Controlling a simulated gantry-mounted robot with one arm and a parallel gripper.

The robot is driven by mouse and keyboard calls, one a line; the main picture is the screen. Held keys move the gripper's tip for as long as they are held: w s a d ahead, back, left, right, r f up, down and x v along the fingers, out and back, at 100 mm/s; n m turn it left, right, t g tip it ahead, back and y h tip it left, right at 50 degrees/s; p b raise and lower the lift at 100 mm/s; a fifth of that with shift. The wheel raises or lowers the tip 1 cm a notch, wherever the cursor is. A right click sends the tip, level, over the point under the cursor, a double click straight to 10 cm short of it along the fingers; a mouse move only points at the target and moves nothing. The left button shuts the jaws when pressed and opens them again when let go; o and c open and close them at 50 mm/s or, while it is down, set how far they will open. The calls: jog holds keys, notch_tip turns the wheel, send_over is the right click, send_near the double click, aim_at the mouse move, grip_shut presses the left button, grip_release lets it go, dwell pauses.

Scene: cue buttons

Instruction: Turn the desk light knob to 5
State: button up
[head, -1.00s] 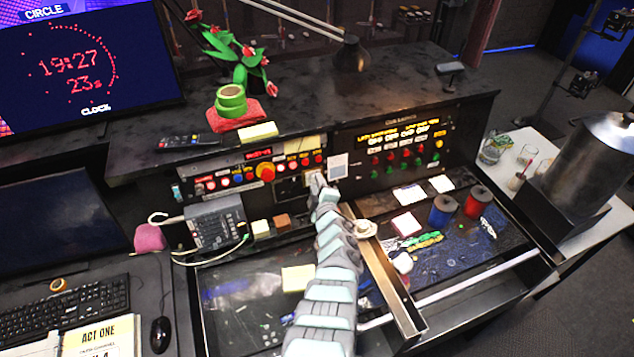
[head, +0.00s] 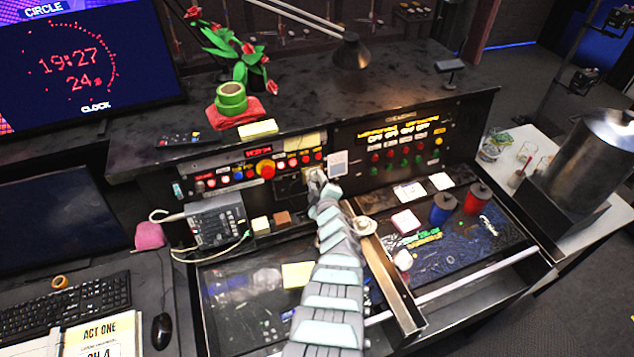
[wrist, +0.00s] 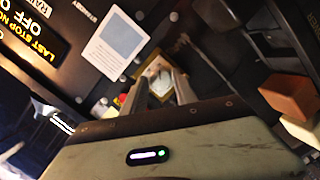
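My gripper (head: 315,176) is at the console's upright panel, just left of a small white card (head: 337,163). In the wrist view my gripper (wrist: 160,88) has its two fingers apart and pointing at a small square plate (wrist: 158,76). A pale, yellowish shape shows on the plate between the fingertips. It may be the desk light knob, but its scale and setting cannot be read. I cannot tell whether the fingers touch it. In the head view my gripper hides this spot.
A lit desk lamp (head: 351,52) leans over the upper shelf. Left of my gripper are a red mushroom button (head: 265,168) and several smaller buttons. Blue (head: 443,209) and red (head: 477,198) spools stand to the right.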

jog(key=o, duration=0.3)
jog(key=shift+s, duration=0.1)
jog(key=shift+s+r+p, duration=0.35)
jog(key=shift+s+p, duration=0.25)
jog(key=shift+p, duration=0.5)
jog(key=p+v, duration=0.2)
jog(key=v, duration=0.7)
jog(key=shift+s+d, duration=0.2)
jog(key=shift+f, duration=0.1)
